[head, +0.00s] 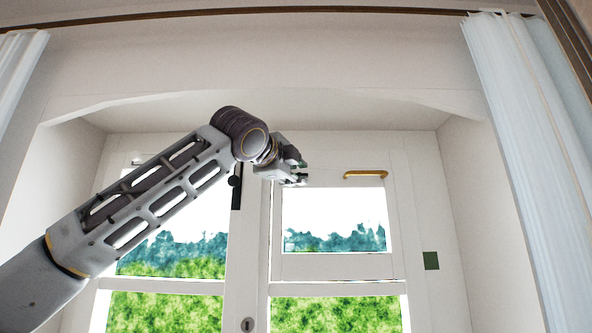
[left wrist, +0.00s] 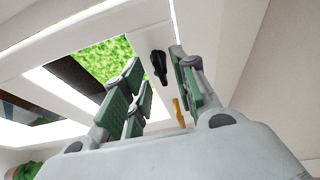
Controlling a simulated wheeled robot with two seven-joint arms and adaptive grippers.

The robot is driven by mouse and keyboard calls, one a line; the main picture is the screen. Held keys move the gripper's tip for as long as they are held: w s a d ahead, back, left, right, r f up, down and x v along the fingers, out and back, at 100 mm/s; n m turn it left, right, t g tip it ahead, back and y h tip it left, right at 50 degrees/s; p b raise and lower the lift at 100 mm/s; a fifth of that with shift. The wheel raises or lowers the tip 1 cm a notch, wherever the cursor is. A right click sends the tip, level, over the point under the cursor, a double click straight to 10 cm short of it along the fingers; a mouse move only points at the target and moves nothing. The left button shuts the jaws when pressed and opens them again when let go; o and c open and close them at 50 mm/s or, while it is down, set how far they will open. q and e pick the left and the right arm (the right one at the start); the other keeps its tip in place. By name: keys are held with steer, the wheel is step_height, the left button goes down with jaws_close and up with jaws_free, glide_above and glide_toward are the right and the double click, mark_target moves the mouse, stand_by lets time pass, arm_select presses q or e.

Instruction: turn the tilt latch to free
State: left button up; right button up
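A brass bar handle (head: 365,174) lies horizontally on the top rail of the small upper right window sash (head: 335,266). A black upright handle (head: 236,192) is on the frame to its left. No label shows which is the tilt latch. My left gripper (head: 302,172) is raised before the sash's upper left corner, left of the brass handle and right of the black one. In the left wrist view its green-padded fingers (left wrist: 160,85) are apart with nothing held. The black handle (left wrist: 158,66) and brass handle (left wrist: 178,112) show beyond the gap between them. My right gripper is not in view.
The window sits in a white recess with side walls. White curtains hang at the left (head: 18,70) and right (head: 525,150). A dark green square (head: 431,260) is on the right frame, and a round lock (head: 248,324) is low on the middle frame.

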arm_select(q)
steer(key=shift+w+d, duration=0.2)
steer(key=shift+w, duration=0.35)
jaws_close()
